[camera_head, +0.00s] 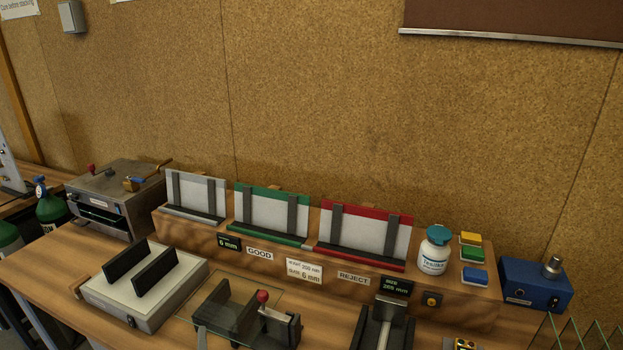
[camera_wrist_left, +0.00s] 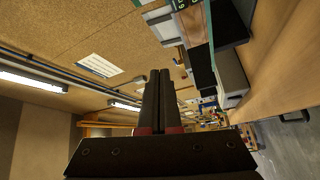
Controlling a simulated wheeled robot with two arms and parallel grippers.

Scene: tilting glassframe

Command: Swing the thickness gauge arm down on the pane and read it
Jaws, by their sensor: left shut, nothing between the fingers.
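A dark fixture with a red-knobbed lever (camera_head: 262,297) stands at the front middle of the bench in the head view; it looks like the thickness gauge. A clear glass pane (camera_head: 212,287) seems to lie flat at it, its edges faint. I cannot tell whether the arm touches the pane. Neither gripper shows in the head view.
Grey, green and red-framed racks (camera_head: 265,212) stand along the back ledge. A grey block with two black uprights (camera_head: 145,290) is at the left, a second fixture (camera_head: 383,325) at the right. A white bottle (camera_head: 433,252) and a blue box (camera_head: 535,284) stand further right.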

